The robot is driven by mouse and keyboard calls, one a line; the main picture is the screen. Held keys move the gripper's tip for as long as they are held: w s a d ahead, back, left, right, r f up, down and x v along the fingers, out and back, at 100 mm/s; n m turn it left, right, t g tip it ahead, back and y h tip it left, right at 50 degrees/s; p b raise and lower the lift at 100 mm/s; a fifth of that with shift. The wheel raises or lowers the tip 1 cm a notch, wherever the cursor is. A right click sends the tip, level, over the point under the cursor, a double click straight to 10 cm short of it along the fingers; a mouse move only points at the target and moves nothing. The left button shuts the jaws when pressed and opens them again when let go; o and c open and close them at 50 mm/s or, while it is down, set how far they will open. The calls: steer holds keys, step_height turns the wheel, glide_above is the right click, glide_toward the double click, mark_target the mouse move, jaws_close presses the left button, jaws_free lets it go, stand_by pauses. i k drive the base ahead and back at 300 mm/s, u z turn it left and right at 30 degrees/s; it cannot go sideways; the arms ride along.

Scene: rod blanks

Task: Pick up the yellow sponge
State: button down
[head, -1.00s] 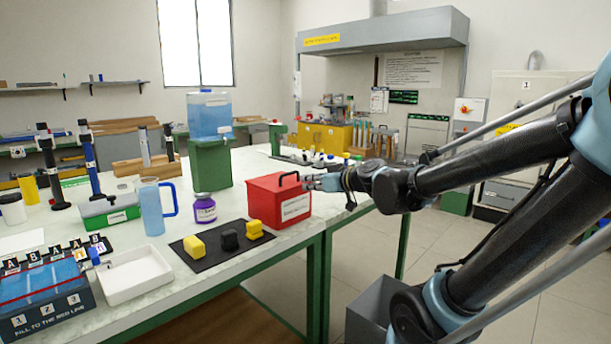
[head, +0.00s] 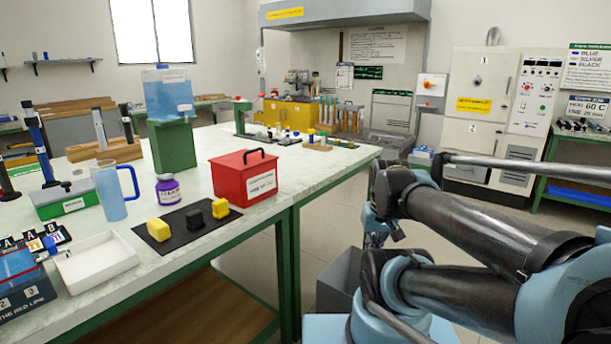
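Two yellow sponge-like blocks lie on a black mat (head: 180,242) near the front edge of the table. The left yellow block (head: 159,230) is larger in view, and the right yellow block (head: 220,208) lies farther back. A black block (head: 195,218) sits between them. Which yellow block is the sponge I cannot tell for sure. My gripper (head: 374,240) hangs beyond the table's right edge, well right of the mat and partly behind my own arm. Its fingers are too small and covered to read, and no held thing shows.
A red box (head: 245,185) with a handle stands right of the mat. A purple-labelled jar (head: 168,190), a blue jug (head: 111,194) and a white tray (head: 95,262) stand around the mat. A grey bin (head: 338,280) is on the floor beside the table (head: 235,238).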

mark_target(159, 230)
steer(key=u, duration=1.3)
steer(key=k, duration=0.2)
steer(key=u, duration=0.45)
